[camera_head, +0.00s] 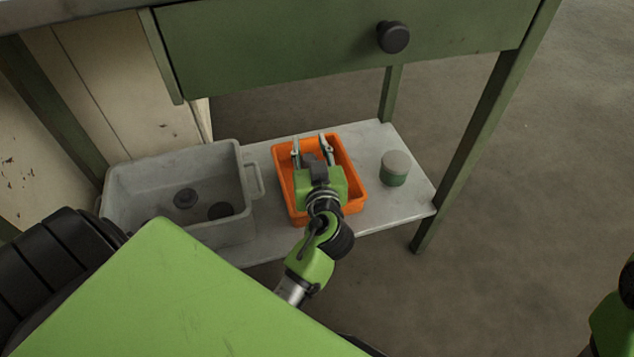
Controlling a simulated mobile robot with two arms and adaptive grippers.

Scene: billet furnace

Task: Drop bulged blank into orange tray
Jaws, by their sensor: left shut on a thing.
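The orange tray (357,185) lies on the low shelf under the green workbench. My left gripper (312,146) reaches over it from the front, its two fingers above the tray's inside. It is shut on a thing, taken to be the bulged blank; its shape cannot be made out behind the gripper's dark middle. I cannot tell whether the blank touches the tray floor. My right gripper is not in view; only part of that arm shows at the lower right edge.
A grey bin (127,190) with dark round pieces (185,198) inside stands left of the tray. A small green-and-grey cylinder (395,168) stands right of it on the shelf (415,200). The bench drawer (300,50) overhangs behind, with a leg (480,130) at right.

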